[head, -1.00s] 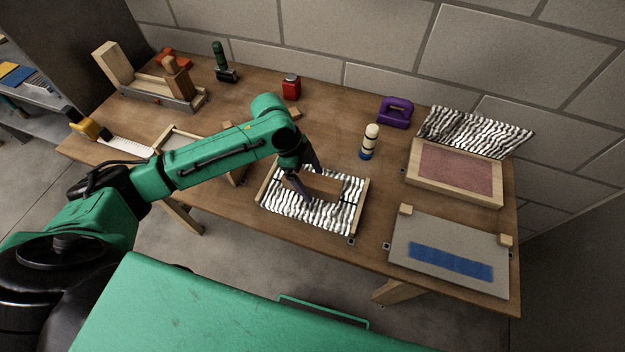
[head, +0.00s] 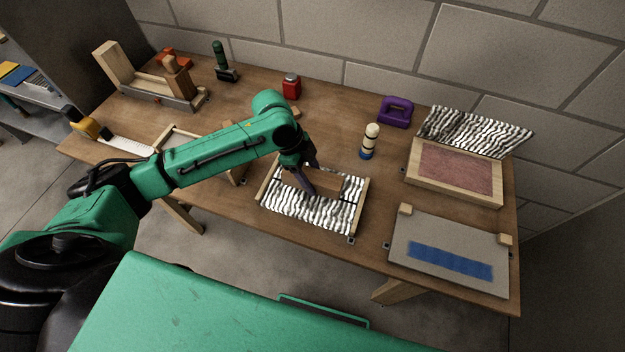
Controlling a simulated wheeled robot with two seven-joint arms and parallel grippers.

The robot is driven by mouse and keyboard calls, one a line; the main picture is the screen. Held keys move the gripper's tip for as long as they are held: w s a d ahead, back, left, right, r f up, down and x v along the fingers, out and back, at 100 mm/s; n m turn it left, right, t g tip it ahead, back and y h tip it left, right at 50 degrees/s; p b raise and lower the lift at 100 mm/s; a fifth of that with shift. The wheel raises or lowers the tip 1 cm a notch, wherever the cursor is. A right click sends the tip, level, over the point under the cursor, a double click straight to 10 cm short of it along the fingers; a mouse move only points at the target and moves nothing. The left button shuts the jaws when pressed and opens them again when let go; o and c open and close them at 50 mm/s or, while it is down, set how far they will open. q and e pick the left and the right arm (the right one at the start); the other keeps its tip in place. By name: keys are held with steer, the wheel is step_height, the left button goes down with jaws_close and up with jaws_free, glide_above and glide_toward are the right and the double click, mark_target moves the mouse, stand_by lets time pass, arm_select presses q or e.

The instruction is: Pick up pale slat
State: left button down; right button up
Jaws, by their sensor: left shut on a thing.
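A light brown wooden slat (head: 327,182) is at a shallow tray (head: 264,186) with a black-and-white wavy pattern and pale wooden side rails. My left gripper (head: 309,188) comes down over the tray from the upper left and is shut on the slat. Its dark fingers and wrist cover the slat's left part. I cannot tell whether the slat touches the tray floor. My right gripper is not in view.
A red-padded wooden box (head: 455,170) and a grey board with a blue strip (head: 450,262) lie at right. A red canister (head: 291,86) stands at the back.

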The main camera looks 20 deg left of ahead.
mark_target(312, 175)
arm_select(q)
step_height(312, 175, up, 18)
steer(key=shift+r+b, duration=0.25)
steer(key=shift+b, duration=0.15)
steer(key=shift+f, duration=0.1)
